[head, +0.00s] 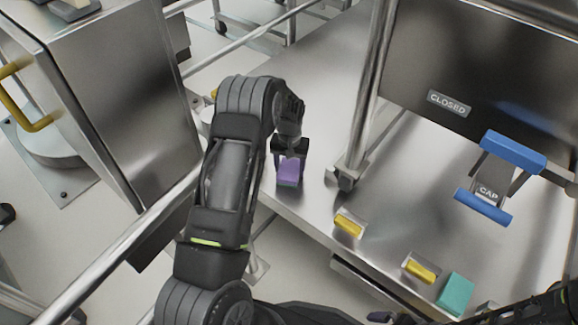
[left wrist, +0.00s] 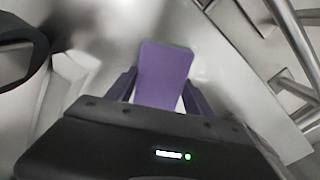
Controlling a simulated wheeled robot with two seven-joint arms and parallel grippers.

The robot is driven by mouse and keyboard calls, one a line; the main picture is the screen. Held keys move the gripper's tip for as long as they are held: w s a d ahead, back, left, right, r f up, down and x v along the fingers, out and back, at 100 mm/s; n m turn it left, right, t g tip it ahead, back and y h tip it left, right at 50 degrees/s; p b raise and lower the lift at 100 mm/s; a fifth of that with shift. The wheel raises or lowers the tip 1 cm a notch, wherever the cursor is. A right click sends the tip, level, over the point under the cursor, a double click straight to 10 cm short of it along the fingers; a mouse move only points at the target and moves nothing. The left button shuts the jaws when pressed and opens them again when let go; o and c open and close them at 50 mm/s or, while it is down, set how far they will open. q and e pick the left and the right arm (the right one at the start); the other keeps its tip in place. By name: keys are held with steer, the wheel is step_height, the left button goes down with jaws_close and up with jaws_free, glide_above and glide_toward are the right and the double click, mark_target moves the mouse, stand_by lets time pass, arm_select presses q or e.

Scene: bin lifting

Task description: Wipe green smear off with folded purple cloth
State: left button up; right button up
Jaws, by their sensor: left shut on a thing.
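The folded purple cloth (head: 290,170) is held in my left gripper (head: 290,150), low over the steel table surface near a metal post. A thin green edge shows just below the cloth; I cannot tell whether it is part of the cloth or the smear. In the left wrist view the purple cloth (left wrist: 163,75) stands between the two fingers of my left gripper (left wrist: 165,95), against blurred steel. No green smear shows clearly in either view. My right gripper is not clearly seen; only a dark part of my right arm shows at the lower right.
The steel table (head: 325,85) has a metal post (head: 366,95) right of the cloth. Yellow blocks (head: 349,223) and a teal block (head: 455,294) lie along the front edge. A blue-handled CAP part (head: 488,190) and a CLOSED panel (head: 480,75) are at right. A steel cabinet (head: 120,100) stands left.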

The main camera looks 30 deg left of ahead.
mark_target(299, 180)
arm_select(q)
steer(key=shift+s+d+p, duration=0.2)
steer(key=shift+d+p, duration=0.4)
steer(key=shift+d, duration=1.35)
steer(key=shift+f, duration=0.1)
steer(key=shift+a, duration=0.15)
steer(key=shift+w+a+b, duration=0.15)
steer(key=shift+a+b, duration=0.55)
steer(key=shift+a, duration=1.2)
